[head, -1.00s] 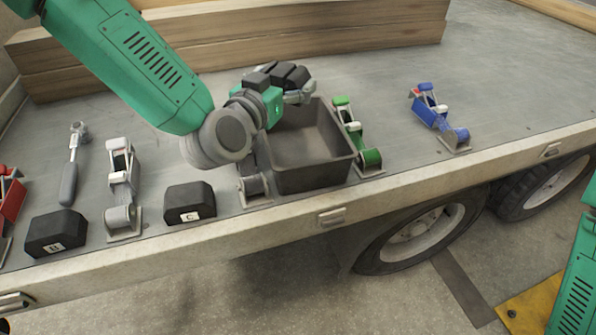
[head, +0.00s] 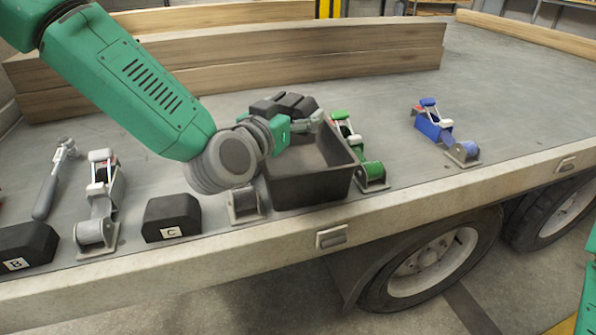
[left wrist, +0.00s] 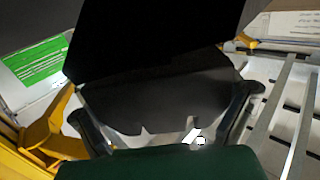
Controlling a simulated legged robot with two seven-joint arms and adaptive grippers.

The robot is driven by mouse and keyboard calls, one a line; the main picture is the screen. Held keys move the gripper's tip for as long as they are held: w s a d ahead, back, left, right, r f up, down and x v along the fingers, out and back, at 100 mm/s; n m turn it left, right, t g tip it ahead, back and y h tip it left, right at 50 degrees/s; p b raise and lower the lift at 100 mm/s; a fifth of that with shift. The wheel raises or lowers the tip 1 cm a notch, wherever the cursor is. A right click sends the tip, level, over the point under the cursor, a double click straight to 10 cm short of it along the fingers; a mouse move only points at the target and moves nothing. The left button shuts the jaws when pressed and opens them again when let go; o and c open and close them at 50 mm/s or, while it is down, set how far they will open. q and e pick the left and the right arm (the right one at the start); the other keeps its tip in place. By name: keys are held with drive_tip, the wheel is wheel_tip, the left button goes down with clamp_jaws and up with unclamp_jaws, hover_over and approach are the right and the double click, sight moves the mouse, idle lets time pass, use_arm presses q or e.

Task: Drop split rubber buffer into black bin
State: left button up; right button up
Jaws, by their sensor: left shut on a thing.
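The black bin (head: 312,187) stands on the grey trailer deck near its front edge, with its open top facing up. My left gripper (head: 308,122) reaches over the bin's far left part from the left. It is shut on the split rubber buffer (head: 284,104), a black block with its broken side showing. In the head view the buffer appears above the bin's back left rim. The buffer also fills the middle of the left wrist view (left wrist: 155,85), dark and jagged along its lower edge, between the fingers. My right gripper is out of view.
Black buffers marked B (head: 28,245) and C (head: 170,218) lie left of the bin. A green ratchet strap (head: 365,165) sits close to the bin's right side, a blue one (head: 438,128) farther right. Wooden beams (head: 250,60) lie behind. Deck between the straps is clear.

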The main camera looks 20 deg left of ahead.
use_arm(q)
drive_tip(key=shift+r, duration=0.1)
drive_tip(key=o, duration=1.1)
drive_tip(key=shift+a, duration=0.1)
drive_tip(key=shift+c, duration=0.2)
drive_tip(key=shift+o, duration=0.5)
drive_tip(key=shift+a, duration=0.3)
drive_tip(key=shift+s+d, duration=0.1)
drive_tip(key=v, duration=0.7)
drive_tip(key=shift+a, duration=0.2)
drive_tip(key=shift+s+f, duration=0.1)
drive_tip(key=shift+f, duration=0.1)
